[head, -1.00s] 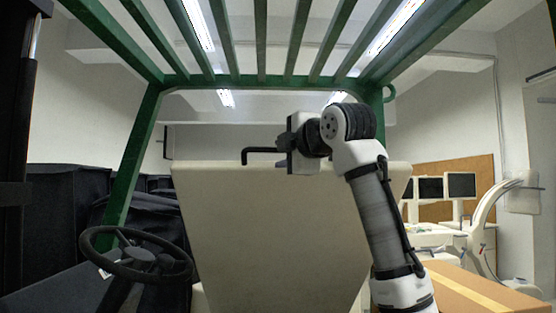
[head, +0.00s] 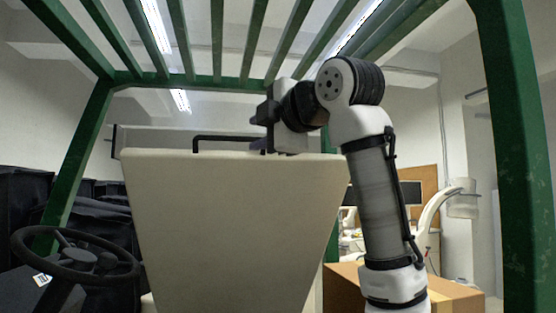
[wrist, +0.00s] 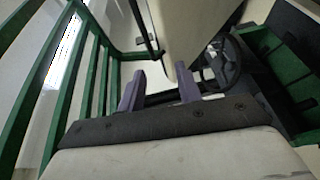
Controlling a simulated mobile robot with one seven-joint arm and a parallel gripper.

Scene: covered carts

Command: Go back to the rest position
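My gripper (head: 262,110) is raised in the head view, at the upper right of a tall beige panel (head: 235,220). In the wrist view its two purple-grey fingers (wrist: 160,88) stand apart with nothing held between them, so it is open. A black bar handle (head: 228,138) runs along the panel's top edge. In the head view the gripper overlaps the area above the handle's right end; whether they touch cannot be told. In the wrist view the black handle (wrist: 144,30) lies beyond the fingers, beside the beige panel (wrist: 195,25).
A green overhead frame (head: 190,82) with slats spans above, with a green post (head: 512,150) close on the right. A black steering wheel (head: 75,255) is at the lower left. A cardboard box (head: 445,292) and medical equipment (head: 440,215) are at the right.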

